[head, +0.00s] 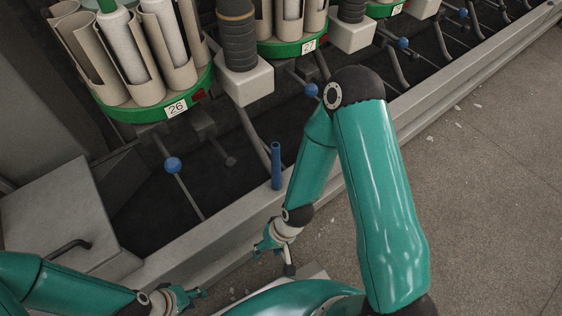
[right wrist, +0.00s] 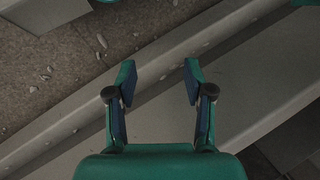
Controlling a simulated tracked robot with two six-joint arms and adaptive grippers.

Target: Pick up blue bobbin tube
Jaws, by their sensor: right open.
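The blue bobbin tube (head: 276,165) stands roughly upright by the inner edge of the machine's grey front rail in the head view, just left of my right forearm. My right gripper (head: 268,247) is below the tube in that picture, apart from it. In the right wrist view my right gripper (right wrist: 159,72) is open with nothing between its fingers, above the grey rail and floor; the tube does not show there. My left gripper (head: 196,293) is low in the head view, left of the right one; its fingers are too small to judge.
The grey front rail (head: 440,90) runs diagonally across the head view. Green winding units 26 (head: 160,108) and 27 (head: 292,48) hold tubes and white cones. Blue-knobbed levers (head: 173,164) stick out nearby. A grey box (head: 60,205) stands at left. Floor (head: 490,190) at right is open.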

